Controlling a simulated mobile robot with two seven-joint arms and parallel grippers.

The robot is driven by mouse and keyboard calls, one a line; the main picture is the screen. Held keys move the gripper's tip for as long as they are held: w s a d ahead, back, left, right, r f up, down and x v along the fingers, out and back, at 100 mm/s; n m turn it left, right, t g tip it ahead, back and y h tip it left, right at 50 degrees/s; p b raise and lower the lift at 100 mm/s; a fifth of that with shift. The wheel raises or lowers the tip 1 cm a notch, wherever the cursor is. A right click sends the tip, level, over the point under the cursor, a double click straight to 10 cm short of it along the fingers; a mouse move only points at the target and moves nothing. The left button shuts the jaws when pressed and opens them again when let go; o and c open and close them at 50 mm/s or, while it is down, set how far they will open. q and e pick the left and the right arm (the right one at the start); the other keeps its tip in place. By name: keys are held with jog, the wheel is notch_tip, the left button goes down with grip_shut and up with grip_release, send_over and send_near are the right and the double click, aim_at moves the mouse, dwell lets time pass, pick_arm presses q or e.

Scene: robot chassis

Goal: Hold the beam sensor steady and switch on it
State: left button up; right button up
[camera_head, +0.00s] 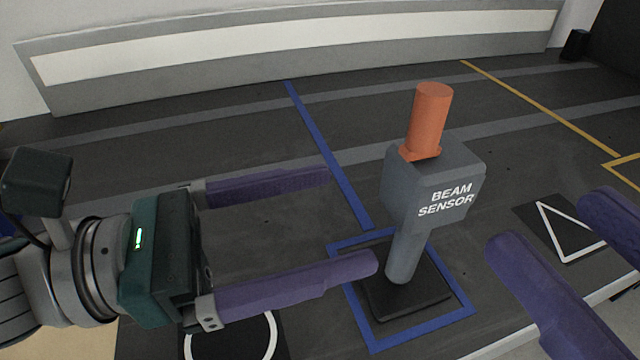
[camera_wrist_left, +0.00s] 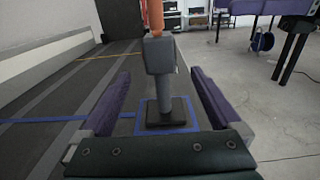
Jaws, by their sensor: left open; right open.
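The beam sensor (camera_head: 431,186) is a grey block on a round grey stem above a dark square base (camera_head: 405,297). It stands upright inside a blue square outline. An orange cylinder (camera_head: 428,118) sticks up from its top. My left gripper (camera_head: 353,220) is open and empty, left of the sensor, with its purple fingers pointing towards the stem. In the left wrist view the sensor (camera_wrist_left: 160,58) stands ahead, between and beyond the fingertips. My right gripper (camera_head: 555,225) is open at the right edge, only its purple fingers showing, apart from the sensor.
The dark table top carries a white circle (camera_head: 268,335) and a white triangle (camera_head: 570,240) marking. A blue line (camera_head: 330,155) runs back from the blue square. A low grey and white wall (camera_head: 290,50) borders the back. Free surface lies behind the sensor.

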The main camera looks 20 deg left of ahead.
aim_at(392, 199)
pick_arm(q)
jog(key=x, duration=0.9)
jog(key=shift+w+d, duration=0.2)
jog(key=shift+d, duration=0.05)
